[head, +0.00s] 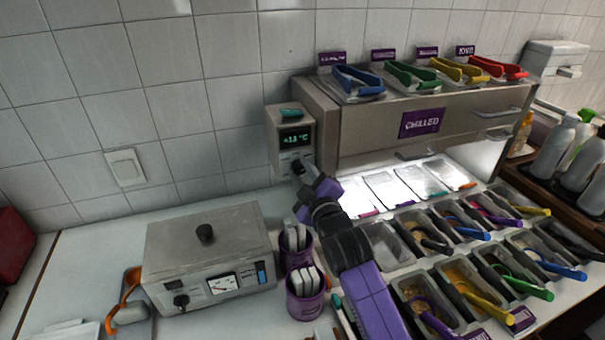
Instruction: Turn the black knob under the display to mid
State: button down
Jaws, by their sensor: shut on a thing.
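A small grey control box (276,143) stands against the tiled wall at the left end of the chilled cabinet. Its lit green display (295,138) reads about +3.5 °C, though the digits are small. The black knob (297,165) sits under the display, mostly hidden by my gripper. My gripper (300,170) reaches up to the box front from below right and is shut on the knob. The knob's pointer and any marks around it are too small and covered to read.
A grey metal device (208,240) with a dial and its own black knob stands at left. Purple cups (305,303) stand beside my arm. Topping trays (440,245) with coloured-handled utensils fill the right. Tongs (357,80) lie on the cabinet (370,130).

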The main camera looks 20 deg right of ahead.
jog(key=n, duration=0.3)
jog(key=shift+n+p, duration=0.35)
jog(key=shift+n, duration=0.05)
jog(key=n+p, duration=0.1)
jog(key=n, duration=0.2)
jog(key=shift+r+n, duration=0.1)
jog(key=shift+n, duration=0.2)
jog(key=n+p, duration=0.2)
jog(key=n, duration=0.1)
jog(key=shift+p, duration=0.35)
jog(key=shift+n+p, duration=0.9)
jog(key=shift+n, duration=0.7)
jog(key=c, duration=1.1)
grip_release()
jog(key=shift+o, duration=0.2)
jog(key=shift+s, duration=0.1)
